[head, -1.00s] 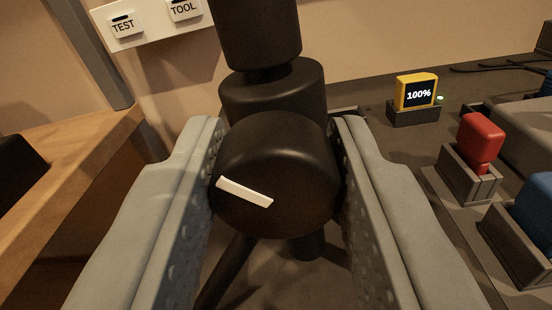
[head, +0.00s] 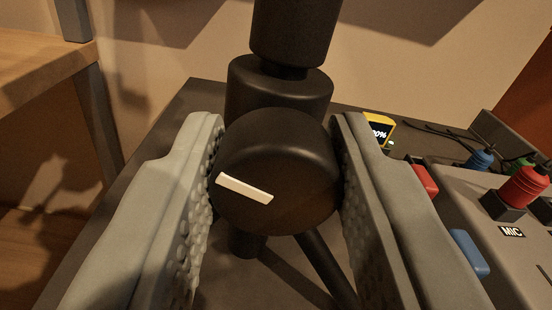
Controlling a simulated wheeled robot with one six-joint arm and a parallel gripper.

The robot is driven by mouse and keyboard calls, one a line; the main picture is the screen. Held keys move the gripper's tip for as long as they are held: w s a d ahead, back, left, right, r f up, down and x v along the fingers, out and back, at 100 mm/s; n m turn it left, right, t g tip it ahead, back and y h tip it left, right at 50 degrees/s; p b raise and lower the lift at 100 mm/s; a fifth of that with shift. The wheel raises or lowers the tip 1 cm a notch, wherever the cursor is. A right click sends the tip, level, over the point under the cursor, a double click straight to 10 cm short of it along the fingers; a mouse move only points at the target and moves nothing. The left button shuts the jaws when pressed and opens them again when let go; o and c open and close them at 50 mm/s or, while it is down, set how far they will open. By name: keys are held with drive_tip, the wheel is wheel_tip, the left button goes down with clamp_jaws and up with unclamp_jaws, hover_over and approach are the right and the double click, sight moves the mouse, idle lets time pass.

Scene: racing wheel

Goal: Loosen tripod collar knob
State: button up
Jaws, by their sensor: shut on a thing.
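The black round knob (head: 276,160) of the tripod collar fills the middle of the view, its face towards me. A white bar mark (head: 244,189) runs across the lower left of the face, sloping down to the right. My gripper (head: 278,170) is shut on the knob, one grey studded pad pressed against each side. The black collar (head: 278,88) sits just behind and above the knob, on the dark column (head: 294,30). Black tripod legs (head: 325,262) show below the knob. The back of the knob is hidden.
To the right stand a yellow display (head: 378,130), partly covered by my finger, a red block (head: 425,180), a blue block (head: 467,252) and a grey box marked MIC (head: 490,210) with coloured plugs. A wooden shelf (head: 45,78) is at left.

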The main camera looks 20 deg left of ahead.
drive_tip(key=o, duration=1)
drive_tip(key=v, duration=1.7)
drive_tip(key=shift+s+d, duration=0.15)
drive_tip(key=shift+d, duration=0.05)
